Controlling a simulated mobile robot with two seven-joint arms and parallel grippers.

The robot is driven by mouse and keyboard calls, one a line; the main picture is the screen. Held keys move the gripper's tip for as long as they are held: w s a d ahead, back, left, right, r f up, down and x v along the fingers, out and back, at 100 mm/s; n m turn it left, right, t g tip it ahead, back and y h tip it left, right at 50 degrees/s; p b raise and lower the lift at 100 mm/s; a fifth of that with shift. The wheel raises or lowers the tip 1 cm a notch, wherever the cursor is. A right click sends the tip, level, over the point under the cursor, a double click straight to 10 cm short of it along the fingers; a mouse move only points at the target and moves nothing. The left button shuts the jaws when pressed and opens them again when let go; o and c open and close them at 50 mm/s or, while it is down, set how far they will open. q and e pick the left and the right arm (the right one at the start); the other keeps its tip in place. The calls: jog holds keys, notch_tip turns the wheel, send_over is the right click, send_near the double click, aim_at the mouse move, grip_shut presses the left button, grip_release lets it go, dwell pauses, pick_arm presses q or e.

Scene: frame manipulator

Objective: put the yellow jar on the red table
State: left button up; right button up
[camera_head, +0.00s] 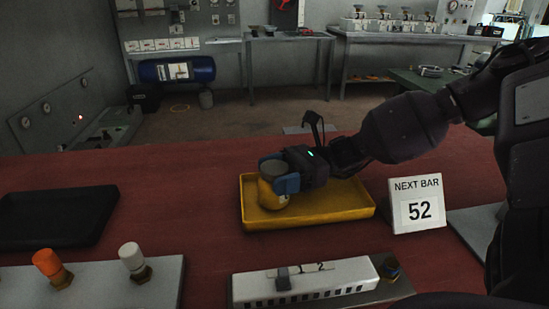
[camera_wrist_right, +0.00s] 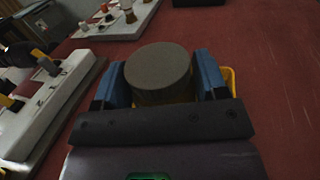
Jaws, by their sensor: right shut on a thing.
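The yellow jar (camera_head: 272,195) with a dark grey-brown lid stands in or just above the yellow tray (camera_head: 340,208); I cannot tell whether its base touches. My right gripper (camera_head: 279,177) reaches in from the right and is shut on the jar, with blue fingers on either side of it. In the right wrist view the jar's round lid (camera_wrist_right: 158,72) sits between the two blue fingers (camera_wrist_right: 160,80) and hides most of the jar's body. The red table (camera_head: 150,215) spreads around the tray. My left gripper is not in view.
A sign reading "NEXT BAR 52" (camera_head: 417,204) stands right of the tray. A black tray (camera_head: 55,219) lies at the left. A white switch strip (camera_head: 305,281) and a panel with orange and white knobs (camera_head: 95,284) line the front. Bare red table lies between the trays.

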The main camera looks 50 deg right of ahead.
jog(key=shift+f, duration=0.2)
jog(key=o, duration=1.1)
jog(key=shift+c, duration=0.2)
jog(key=shift+r, duration=0.15)
jog(key=shift+d+r, duration=0.15)
jog(key=shift+d, duration=0.05)
jog(key=p+v, duration=0.1)
jog(key=v, duration=0.5)
jog(key=shift+p, duration=0.4)
jog(key=shift+s+d, duration=0.3)
jog(key=shift+d, duration=0.2)
